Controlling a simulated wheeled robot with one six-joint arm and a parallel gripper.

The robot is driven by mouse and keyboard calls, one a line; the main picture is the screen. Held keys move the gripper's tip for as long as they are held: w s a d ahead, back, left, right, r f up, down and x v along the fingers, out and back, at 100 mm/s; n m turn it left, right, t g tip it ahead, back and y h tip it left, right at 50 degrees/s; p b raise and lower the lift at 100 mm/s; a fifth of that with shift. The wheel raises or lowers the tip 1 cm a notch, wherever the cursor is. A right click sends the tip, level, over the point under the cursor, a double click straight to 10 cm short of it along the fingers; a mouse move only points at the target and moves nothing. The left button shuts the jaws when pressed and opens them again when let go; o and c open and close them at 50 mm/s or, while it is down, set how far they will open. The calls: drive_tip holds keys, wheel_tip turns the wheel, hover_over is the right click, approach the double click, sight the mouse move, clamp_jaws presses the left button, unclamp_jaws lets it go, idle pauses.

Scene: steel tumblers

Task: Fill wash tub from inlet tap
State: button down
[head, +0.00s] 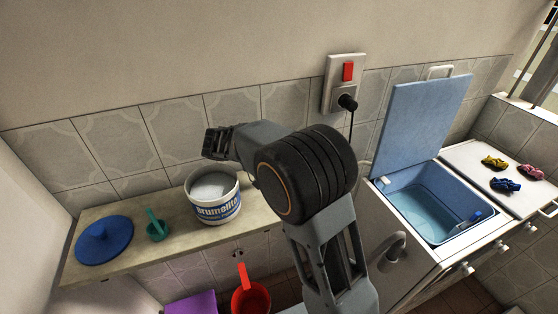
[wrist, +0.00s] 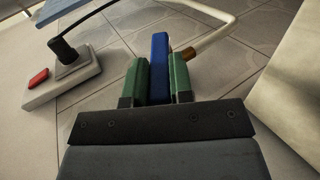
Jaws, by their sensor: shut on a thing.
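In the wrist view my gripper (wrist: 159,82) has its green fingertips closed on both sides of a blue tap handle (wrist: 160,50). A brass fitting (wrist: 187,53) and a pale curved hose (wrist: 215,38) show beside the fingers. In the head view my arm hides the tap and the fingertips. The wash tub (head: 403,200) is the blue basin of the white washing machine at the right, with its blue lid (head: 420,115) raised. A smooth, paler blue surface inside looks like water; its depth is hard to judge.
A wall socket (head: 345,82) with a black plug is near my arm; it also shows in the wrist view (wrist: 62,75). A Brumolite bucket (head: 215,198), green scoop (head: 156,228) and blue lid (head: 104,240) sit on the left shelf. A red dipper (head: 250,298) is below.

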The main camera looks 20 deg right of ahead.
drive_tip(key=shift+f, duration=0.1)
idle(0.5)
drive_tip(key=c, duration=1)
unclamp_jaws()
drive_tip(key=v, duration=1.4)
drive_tip(key=shift+f, duration=0.2)
